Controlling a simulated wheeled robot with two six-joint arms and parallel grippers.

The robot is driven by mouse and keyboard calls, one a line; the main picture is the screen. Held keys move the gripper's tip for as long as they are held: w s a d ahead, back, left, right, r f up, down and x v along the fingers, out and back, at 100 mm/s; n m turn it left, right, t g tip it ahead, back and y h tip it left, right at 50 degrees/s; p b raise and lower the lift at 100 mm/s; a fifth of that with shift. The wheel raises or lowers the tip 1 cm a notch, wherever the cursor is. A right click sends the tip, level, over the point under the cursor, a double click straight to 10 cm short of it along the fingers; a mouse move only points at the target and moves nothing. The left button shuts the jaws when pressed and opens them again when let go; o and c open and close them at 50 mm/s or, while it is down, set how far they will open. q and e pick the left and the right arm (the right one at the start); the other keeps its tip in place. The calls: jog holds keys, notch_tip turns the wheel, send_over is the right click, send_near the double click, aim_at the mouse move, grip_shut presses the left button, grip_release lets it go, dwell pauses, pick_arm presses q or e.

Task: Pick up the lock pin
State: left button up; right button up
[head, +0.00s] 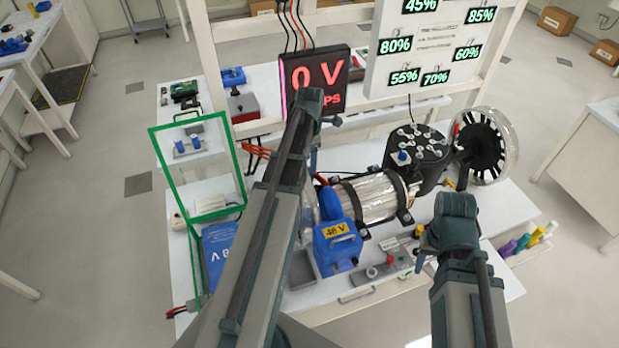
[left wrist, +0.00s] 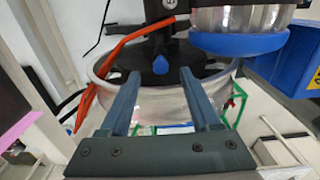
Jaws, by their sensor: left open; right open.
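I cannot tell for certain which part is the lock pin. In the left wrist view, a small blue-tipped piece (left wrist: 160,64) sits on a black bracket, inside a clear, shiny round housing (left wrist: 150,105). My left gripper (left wrist: 160,76) is open, its two fingers pointing at that bracket with the blue tip between them in the picture. No object is held between the fingers. In the head view my left arm hides its own gripper. A small red knob (head: 390,260) shows on the bench's front edge, among small parts. My right gripper is not visible; only its arm shows.
A silver cylinder with black straps (head: 370,197) lies mid-bench, with a blue 48 V block (head: 337,246) in front. A black drum (head: 417,155) and a spoked wheel (head: 484,147) stand to the right. A green frame (head: 157,170) stands left. Orange cables (left wrist: 105,65) pass near my left fingers.

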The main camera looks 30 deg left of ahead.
pick_arm(q)
notch_tip(320, 180, down, 4)
jog(key=b, duration=0.3)
jog(key=shift+s, duration=0.1)
jog(key=shift+r, duration=0.1)
jog(key=shift+c, duration=0.5)
grip_shut()
